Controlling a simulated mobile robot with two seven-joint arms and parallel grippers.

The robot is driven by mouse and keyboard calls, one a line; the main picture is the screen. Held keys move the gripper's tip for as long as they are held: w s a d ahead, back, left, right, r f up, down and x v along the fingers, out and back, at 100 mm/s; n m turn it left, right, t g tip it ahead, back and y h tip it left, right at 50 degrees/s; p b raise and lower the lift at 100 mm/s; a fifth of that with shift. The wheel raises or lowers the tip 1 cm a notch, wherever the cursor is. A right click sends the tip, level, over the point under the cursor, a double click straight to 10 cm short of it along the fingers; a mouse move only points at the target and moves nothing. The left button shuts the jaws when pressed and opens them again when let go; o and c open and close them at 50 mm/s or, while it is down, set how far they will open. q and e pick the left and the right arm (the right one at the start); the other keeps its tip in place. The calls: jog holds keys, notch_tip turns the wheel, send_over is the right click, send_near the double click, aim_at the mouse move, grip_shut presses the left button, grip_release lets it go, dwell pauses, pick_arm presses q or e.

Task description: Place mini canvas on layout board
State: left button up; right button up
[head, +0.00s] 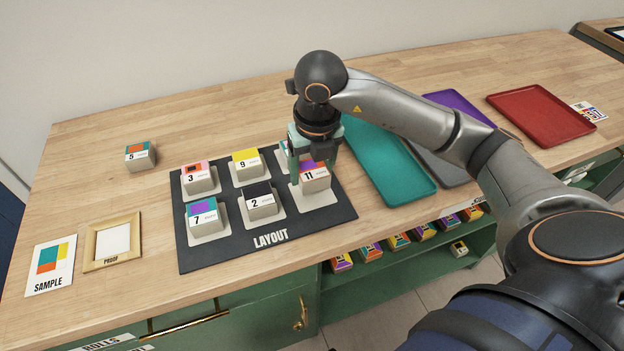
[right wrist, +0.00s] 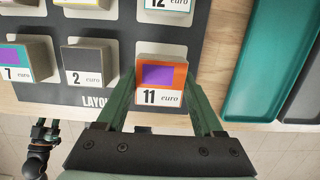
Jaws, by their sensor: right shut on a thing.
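The mini canvas marked 11 (head: 316,184), orange with a purple patch, is between the fingers of my right gripper (head: 308,163). It is over the front-right pale pad of the black layout board (head: 226,250); I cannot tell whether it touches the pad. In the right wrist view the canvas (right wrist: 162,82) shows upright between both green fingers. Other canvases on the board are 3 (head: 199,178), 9 (head: 246,164), 7 (head: 204,216) and 2 (head: 262,201). Canvas 12 (right wrist: 168,10) is behind 11, mostly hidden in the head view. My left gripper (right wrist: 46,130) shows small in the right wrist view.
Canvas 5 (head: 140,156) stands alone at the back left. A sample card (head: 50,265) and a proof frame (head: 112,241) lie at the left. Teal (head: 385,165), grey, purple (head: 458,106) and red (head: 540,113) trays lie to the right.

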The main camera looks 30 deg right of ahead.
aim_at(312, 181)
notch_tip(312, 181, down, 3)
jog(key=shift+f, duration=0.4)
jog(key=o, duration=1.3)
jog(key=shift+r, duration=0.1)
jog(key=shift+o, duration=0.2)
